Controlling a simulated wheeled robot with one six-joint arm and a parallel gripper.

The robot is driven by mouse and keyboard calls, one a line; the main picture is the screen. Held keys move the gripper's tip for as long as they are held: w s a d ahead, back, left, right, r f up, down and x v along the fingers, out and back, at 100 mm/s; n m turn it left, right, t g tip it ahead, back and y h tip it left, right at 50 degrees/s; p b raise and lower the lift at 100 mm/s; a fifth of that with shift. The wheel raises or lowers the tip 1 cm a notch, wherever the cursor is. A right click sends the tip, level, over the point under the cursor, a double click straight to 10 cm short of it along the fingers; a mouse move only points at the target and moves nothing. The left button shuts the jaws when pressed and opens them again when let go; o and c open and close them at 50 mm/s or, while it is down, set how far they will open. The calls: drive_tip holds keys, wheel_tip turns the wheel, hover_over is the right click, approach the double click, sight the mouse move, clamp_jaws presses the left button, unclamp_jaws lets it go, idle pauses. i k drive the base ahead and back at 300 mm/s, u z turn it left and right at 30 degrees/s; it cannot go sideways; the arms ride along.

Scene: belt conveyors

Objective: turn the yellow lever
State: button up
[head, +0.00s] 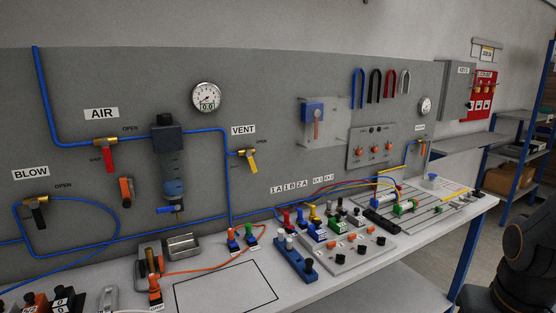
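The yellow lever (251,161) is on a small brass valve on the grey wall panel, under the VENT label (243,130). It hangs down and slightly to the right from its pivot. A small OPEN marking (262,142) is up and to the right of it. A blue hose runs to the valve from the left. My gripper is not in view; only dark and orange parts of my arm show at the right edge, far from the lever.
A gauge (207,96) and blue regulator (173,188) are near the VENT valve. Below, the bench (400,260) holds fittings, a metal tray (181,246) and valve blocks. The bench's outlined rectangle (225,290) is empty.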

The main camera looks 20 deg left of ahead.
sight(248, 154)
drive_tip(key=u, duration=0.4)
drive_tip(key=i, duration=0.9)
drive_tip(key=u, duration=0.7)
